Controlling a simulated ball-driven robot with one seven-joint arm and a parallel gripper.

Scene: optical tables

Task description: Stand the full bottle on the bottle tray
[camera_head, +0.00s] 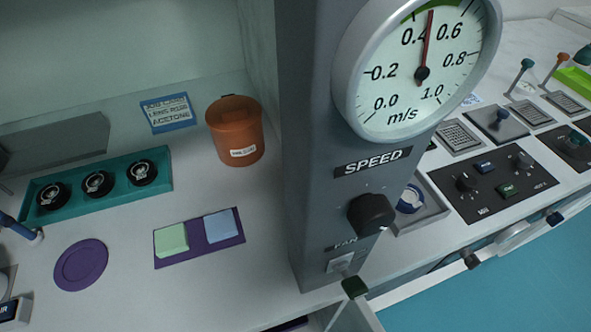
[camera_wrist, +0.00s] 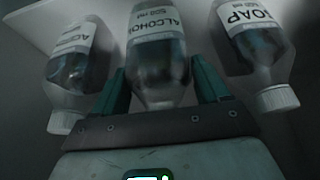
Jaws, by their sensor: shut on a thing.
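In the wrist view, my gripper (camera_wrist: 160,88) has its two green fingers on either side of a clear bottle labelled ALCOHOL 500 ml (camera_wrist: 157,62) and is shut on it. The neck end of this bottle points toward my palm, and its cap is hidden. Its fill level is too dim to tell. A bottle labelled SOAP (camera_wrist: 262,62) is to the right and another bottle, its label partly legible (camera_wrist: 72,68), is to the left; both have white caps. My gripper is not in the head view. I cannot tell which thing there is the bottle tray.
In the head view, a teal tray (camera_head: 163,183) holds three black round pieces. An orange lidded pot (camera_head: 236,132), a blue ACETONE card (camera_head: 168,113), a purple disc (camera_head: 81,265) and a purple mat (camera_head: 199,243) lie nearby. A grey column with a gauge (camera_head: 330,180) stands beside control panels.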

